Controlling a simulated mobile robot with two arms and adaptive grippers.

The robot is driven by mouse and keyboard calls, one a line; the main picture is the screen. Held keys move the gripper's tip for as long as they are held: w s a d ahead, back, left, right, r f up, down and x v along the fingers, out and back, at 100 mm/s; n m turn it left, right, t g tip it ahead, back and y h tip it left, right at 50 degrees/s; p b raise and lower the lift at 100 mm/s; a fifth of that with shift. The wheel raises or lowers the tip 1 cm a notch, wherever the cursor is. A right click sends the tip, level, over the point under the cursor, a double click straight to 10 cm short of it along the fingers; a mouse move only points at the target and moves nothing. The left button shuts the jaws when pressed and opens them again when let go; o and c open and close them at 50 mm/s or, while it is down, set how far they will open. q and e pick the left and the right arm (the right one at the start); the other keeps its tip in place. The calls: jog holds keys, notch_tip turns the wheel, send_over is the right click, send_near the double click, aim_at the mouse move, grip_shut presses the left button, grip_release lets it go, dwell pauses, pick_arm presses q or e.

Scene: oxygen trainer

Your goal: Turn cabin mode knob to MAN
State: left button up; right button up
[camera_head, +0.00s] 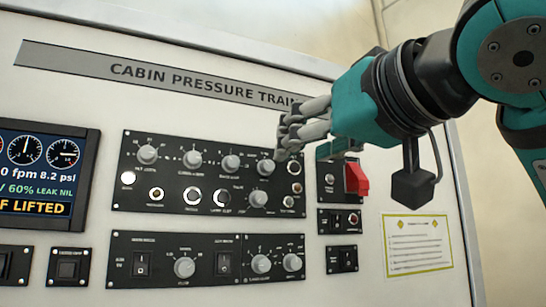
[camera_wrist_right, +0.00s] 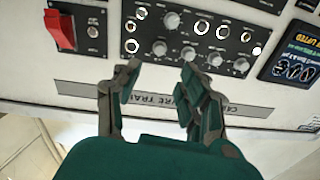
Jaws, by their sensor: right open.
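The upper black control panel (camera_head: 215,180) carries several grey knobs; their labels are too small to read, so I cannot tell which is the cabin mode knob or where it points. My right gripper (camera_head: 287,142) is open in front of the panel's upper right. The top row's rightmost large knob (camera_head: 265,167) is just below its fingers. In the right wrist view my right gripper (camera_wrist_right: 160,72) has its two fingers apart with nothing between them, and that knob (camera_wrist_right: 159,48) lies beyond the gap. Contact cannot be told. My left gripper is out of view.
A red guarded switch (camera_head: 356,178) stands out on a small panel just right of the gripper. A lower panel (camera_head: 205,258) has more knobs and rocker switches. A display (camera_head: 45,170) is at the left, a yellow placard (camera_head: 418,245) at the lower right.

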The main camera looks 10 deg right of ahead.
aim_at(270, 166)
jog(key=p+x, duration=0.2)
jog(key=x, duration=0.7)
jog(key=shift+w, duration=0.25)
jog(key=shift+w+a, duration=0.15)
jog(key=shift+w, duration=0.2)
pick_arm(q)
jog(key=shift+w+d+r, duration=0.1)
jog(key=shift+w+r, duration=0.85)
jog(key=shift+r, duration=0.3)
pick_arm(e)
grip_shut()
